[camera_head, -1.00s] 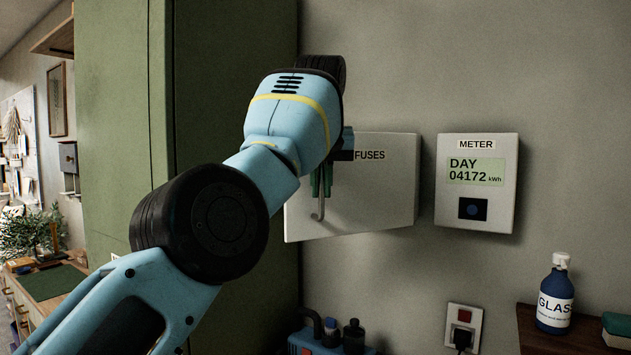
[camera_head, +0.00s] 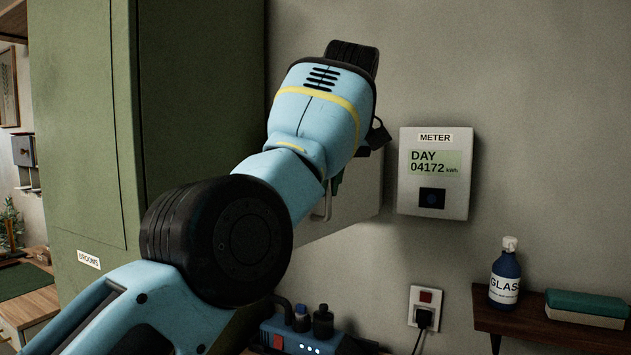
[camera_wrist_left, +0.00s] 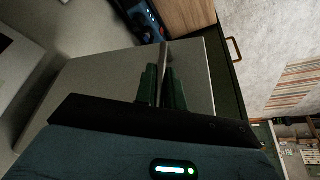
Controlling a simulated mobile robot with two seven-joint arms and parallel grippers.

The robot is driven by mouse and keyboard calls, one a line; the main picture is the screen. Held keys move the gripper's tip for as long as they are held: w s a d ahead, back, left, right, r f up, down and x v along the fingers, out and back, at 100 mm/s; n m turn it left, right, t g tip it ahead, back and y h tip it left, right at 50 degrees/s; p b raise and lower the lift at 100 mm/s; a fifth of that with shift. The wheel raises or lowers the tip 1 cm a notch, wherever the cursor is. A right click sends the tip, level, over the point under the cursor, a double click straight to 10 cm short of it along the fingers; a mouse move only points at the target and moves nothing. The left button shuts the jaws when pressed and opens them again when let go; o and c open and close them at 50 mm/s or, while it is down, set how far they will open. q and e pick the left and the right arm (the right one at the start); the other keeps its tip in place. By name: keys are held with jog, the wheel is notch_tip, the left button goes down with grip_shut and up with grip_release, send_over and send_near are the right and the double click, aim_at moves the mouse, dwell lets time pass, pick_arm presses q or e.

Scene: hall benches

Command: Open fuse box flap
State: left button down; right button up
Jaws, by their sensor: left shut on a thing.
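The fuse box flap (camera_head: 358,196) is a pale grey panel on the wall, mostly hidden behind my left arm in the head view. Its lower edge slants, but how far it stands open is hard to tell. The flap also shows in the left wrist view (camera_wrist_left: 100,85), filling the middle. A thin metal handle (camera_head: 326,207) hangs at its front. My left gripper (camera_head: 335,186) has green fingers shut on this handle; the left wrist view shows the handle (camera_wrist_left: 166,52) between the fingertips. My right gripper is in neither view.
A meter (camera_head: 434,172) hangs right of the flap. Below are a socket with plug (camera_head: 424,308) and a blue device with bottles (camera_head: 300,335). A shelf (camera_head: 503,323) holds a glass cleaner bottle (camera_head: 504,275). A tall green cabinet (camera_head: 80,150) stands close on the left.

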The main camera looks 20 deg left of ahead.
pick_arm(q)
jog(key=shift+d+r, duration=0.1)
jog(key=shift+d, duration=0.3)
jog(key=c, duration=1.5)
grip_release()
jog(key=shift+a, duration=0.1)
